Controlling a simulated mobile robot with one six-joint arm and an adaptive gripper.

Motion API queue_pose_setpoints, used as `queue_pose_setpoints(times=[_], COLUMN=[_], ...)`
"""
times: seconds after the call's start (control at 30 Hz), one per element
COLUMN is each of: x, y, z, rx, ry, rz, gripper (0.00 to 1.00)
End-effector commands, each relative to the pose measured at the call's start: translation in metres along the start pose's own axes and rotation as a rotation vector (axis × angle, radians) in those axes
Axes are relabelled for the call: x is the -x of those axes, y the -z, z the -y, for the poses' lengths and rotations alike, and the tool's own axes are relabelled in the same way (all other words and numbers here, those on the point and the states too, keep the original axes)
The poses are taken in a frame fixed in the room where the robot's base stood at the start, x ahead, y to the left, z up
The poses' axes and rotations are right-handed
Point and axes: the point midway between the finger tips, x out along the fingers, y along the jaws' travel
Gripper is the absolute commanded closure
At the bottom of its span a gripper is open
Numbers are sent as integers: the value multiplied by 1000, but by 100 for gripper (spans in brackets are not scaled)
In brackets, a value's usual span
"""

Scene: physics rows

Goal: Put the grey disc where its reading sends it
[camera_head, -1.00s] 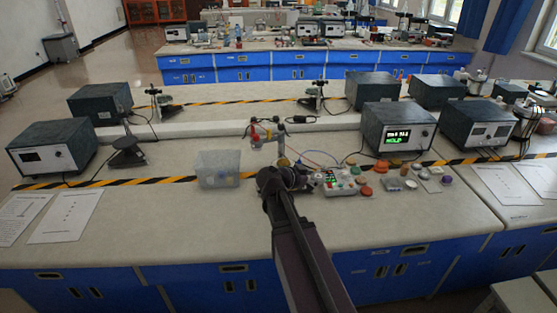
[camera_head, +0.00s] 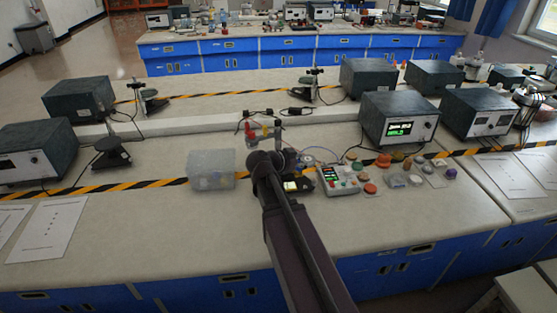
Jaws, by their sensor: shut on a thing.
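My arm reaches over the bench, and my gripper (camera_head: 284,170) is at its end, just right of the clear plastic bin. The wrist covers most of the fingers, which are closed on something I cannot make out. I cannot pick out the grey disc with certainty. A meter box (camera_head: 399,118) at the right has a lit green screen whose text is too small to read surely. A small tester (camera_head: 338,180) with a green screen and coloured buttons stands just right of my gripper. A small yellow-lit item (camera_head: 298,185) shows beside the wrist.
The clear bin (camera_head: 212,169) stands left of my gripper. Several coloured caps and discs, including an orange one (camera_head: 384,160), lie right of the tester.

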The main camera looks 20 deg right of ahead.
Motion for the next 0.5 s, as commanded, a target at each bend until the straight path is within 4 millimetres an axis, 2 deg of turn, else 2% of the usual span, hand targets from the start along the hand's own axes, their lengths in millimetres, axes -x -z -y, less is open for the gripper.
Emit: queue_pose_setpoints(times=[0.33,0.5], x=[5,3], y=[-3,-13], z=[3,3], rx=[3,4], ry=[8,9], rz=[0,0], gripper=[74,74])
